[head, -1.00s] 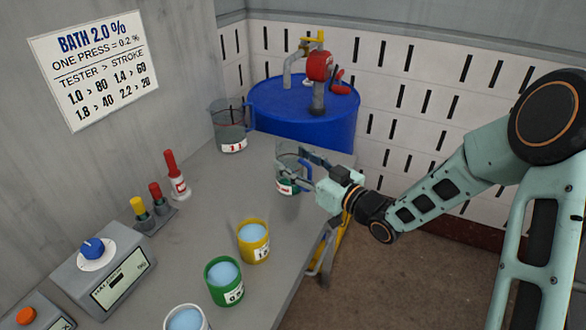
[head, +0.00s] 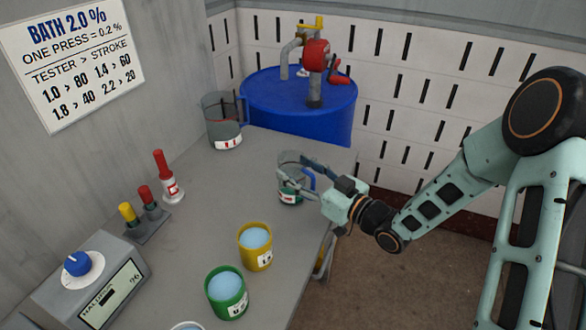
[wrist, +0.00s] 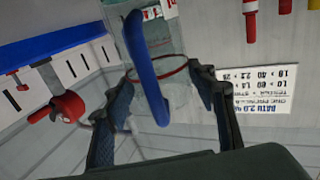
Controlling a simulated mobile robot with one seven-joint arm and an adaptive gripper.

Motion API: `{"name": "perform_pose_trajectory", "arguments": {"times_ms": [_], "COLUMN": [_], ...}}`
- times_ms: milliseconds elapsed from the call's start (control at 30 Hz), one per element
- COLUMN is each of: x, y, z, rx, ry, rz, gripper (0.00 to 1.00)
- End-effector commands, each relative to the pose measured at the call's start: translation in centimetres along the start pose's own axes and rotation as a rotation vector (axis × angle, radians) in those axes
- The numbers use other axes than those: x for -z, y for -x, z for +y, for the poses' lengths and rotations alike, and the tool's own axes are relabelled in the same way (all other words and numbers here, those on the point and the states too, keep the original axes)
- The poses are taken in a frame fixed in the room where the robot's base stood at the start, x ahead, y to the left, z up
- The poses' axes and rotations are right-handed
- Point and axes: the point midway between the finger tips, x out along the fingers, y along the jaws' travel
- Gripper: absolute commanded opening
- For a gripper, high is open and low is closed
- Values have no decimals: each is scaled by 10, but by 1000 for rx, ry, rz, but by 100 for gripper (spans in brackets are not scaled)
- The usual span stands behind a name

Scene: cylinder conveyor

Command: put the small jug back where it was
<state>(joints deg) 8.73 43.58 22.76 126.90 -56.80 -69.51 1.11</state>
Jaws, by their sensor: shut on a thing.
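The small jug (head: 292,190) is clear, with a blue handle and a small label. It is upright at the right part of the grey bench, near its far right edge. I cannot tell whether its base touches the bench. My gripper (head: 287,172) reaches in from the right, its two fingers on either side of the jug, shut on it. In the wrist view, my gripper (wrist: 158,88) has its fingers at both sides of a clear jug body (wrist: 175,85) with a red ring, the blue handle (wrist: 148,75) in front. The jug's lower part is partly hidden.
A larger clear jug (head: 221,128) stands behind to the left, near the blue drum (head: 300,110) with a red pump. A yellow cup (head: 256,258) and a green cup (head: 227,302) stand in front. Mid-bench is clear.

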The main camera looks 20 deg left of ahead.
Motion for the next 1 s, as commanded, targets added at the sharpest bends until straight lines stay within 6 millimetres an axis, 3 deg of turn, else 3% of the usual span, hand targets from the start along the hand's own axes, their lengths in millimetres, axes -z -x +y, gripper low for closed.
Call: {"name": "perform_pose_trajectory", "arguments": {"times_ms": [400, 433, 567, 967, 1000], "x": [-5, -3, -3, 3, 0], "y": [1, 1, 1, 1, 8], "z": [0, 0, 0, 0, 1], "rx": [0, 0, 0, 0, -2], "ry": [1, 0, 0, 0, 0], "rz": [1, 1, 1, 1, -1], "gripper": [13, 55, 69, 69, 69]}}
